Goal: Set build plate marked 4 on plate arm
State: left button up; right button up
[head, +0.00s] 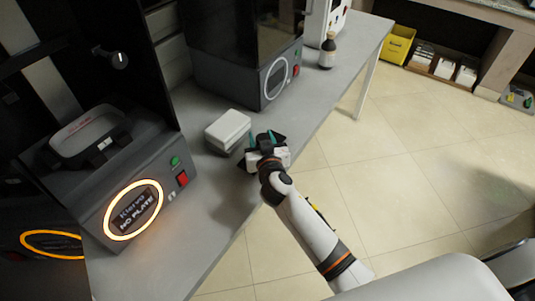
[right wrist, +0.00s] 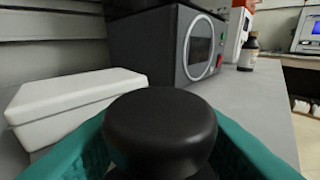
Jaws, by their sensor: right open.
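My right gripper (head: 262,138) reaches over the grey bench beside a white box, its teal fingers apart. In the right wrist view a black round knob-like thing (right wrist: 160,125) stands between the teal fingers; I cannot tell whether they touch it. No number 4 is readable, so I cannot confirm it belongs to the build plate. At left, a printer (head: 140,195) has a glowing orange ring and a screen reading "NO PLATE". A small light-coloured knob (head: 120,59) shows above its tray (head: 88,137); it may be on the plate arm. My left gripper is out of view.
The white box (head: 228,127) lies just left of my gripper; it also shows in the right wrist view (right wrist: 75,100). A second dark printer (head: 262,80) and a brown bottle (head: 328,52) stand farther back. The bench edge (head: 318,125) is close to my right arm.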

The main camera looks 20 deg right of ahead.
jog(key=b+v, duration=0.2)
jog(key=v, duration=1)
jog(key=shift+d+f, duration=0.1)
jog(key=s+d+f+g, duration=0.6)
jog(key=s, duration=0.4)
jog(key=s+a+f+n+g+y, duration=0.1)
jog(key=s+f+n+g+y, duration=0.15)
jog(key=s+g, duration=0.75)
jog(key=s+f+n+t+p, duration=0.1)
jog(key=s+f, duration=0.1)
jog(key=f, duration=1)
jog(key=s+f+t, duration=0.1)
jog(key=s+f, duration=0.1)
jog(key=f, duration=1)
jog(key=s+d+f+g+p, duration=0.1)
jog(key=s+d+f, duration=0.1)
jog(key=s+f, duration=1.4)
jog(key=shift+s+d+f, duration=0.25)
jog(key=shift+s+d, duration=0.05)
jog(key=shift+s, duration=0.1)
